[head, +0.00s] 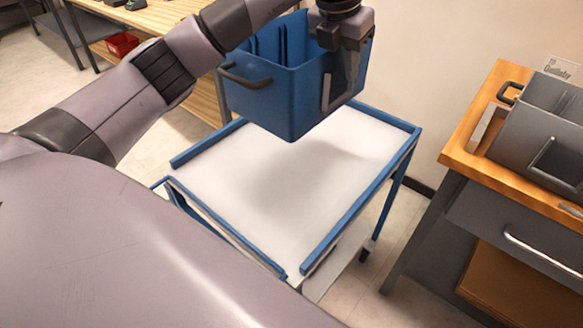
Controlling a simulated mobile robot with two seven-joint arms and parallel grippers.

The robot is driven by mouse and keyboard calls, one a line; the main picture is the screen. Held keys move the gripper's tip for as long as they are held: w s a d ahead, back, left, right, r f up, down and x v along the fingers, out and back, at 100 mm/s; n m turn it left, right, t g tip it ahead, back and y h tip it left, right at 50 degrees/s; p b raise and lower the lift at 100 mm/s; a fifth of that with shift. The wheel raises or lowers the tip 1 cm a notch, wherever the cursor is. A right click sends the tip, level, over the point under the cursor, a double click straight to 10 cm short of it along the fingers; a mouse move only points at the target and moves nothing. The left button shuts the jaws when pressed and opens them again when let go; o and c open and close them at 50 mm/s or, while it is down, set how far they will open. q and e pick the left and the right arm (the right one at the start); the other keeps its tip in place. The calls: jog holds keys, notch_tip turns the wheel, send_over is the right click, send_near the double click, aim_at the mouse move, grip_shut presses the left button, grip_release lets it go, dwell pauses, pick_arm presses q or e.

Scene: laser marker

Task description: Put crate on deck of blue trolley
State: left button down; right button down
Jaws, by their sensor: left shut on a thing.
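A blue crate (273,104) with dividers inside and dark handles hangs in the air in the head view. My left gripper (342,42) is at the crate's right part and is shut on it. The blue trolley (347,213) stands below, with a white deck (265,195) and raised blue rails along its edges. The deck is bare. The crate is over the far part of the deck, with a soft shadow under it. My right gripper is not in view.
At right, a wooden-topped bench (463,147) holds a grey crate (545,135) and a small sign (562,68). At the back left, a wooden table (150,17) stands near a red bin (122,44). A wall is behind the trolley.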

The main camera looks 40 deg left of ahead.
pick_arm(q)
notch_tip(320, 180, down, 20)
jog(key=shift+f, duration=0.15)
dwell(0.4)
jog(key=shift+w, duration=0.1)
jog(key=shift+f, duration=0.15)
jog(key=c, duration=1)
grip_release()
jog(key=shift+o, duration=0.2)
